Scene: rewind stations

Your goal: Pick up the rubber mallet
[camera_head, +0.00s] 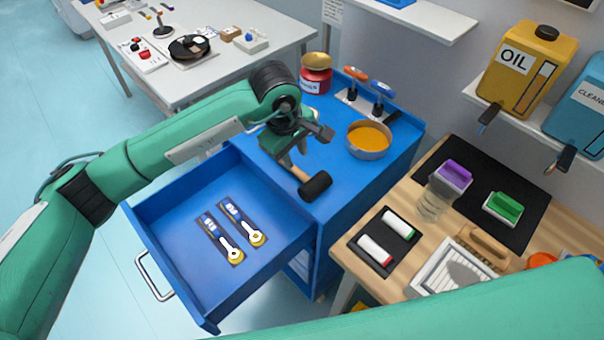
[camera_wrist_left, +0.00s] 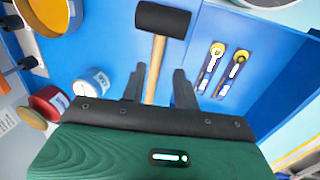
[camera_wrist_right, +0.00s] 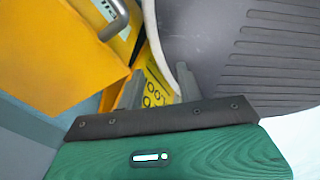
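The rubber mallet has a black head (camera_head: 316,186) and a pale wooden handle (camera_wrist_left: 154,72). It lies on the blue cabinet top (camera_head: 345,185) near the edge of the open drawer. My left gripper (camera_head: 300,142) is over the handle with its fingers apart. In the left wrist view, the handle runs between the two fingers (camera_wrist_left: 159,88), with a gap on each side. The handle's far end is hidden by the gripper. In the right wrist view, my right gripper (camera_wrist_right: 158,88) is open and empty. It does not show in the head view.
The blue drawer (camera_head: 160,205) is pulled out and holds two yellow-ended tools (camera_head: 231,250). On the cabinet stand a red jar (camera_head: 315,80), a pan of orange stuff (camera_head: 368,140) and upright tools (camera_head: 378,95). A white can (camera_wrist_left: 92,80) is close beside the left gripper.

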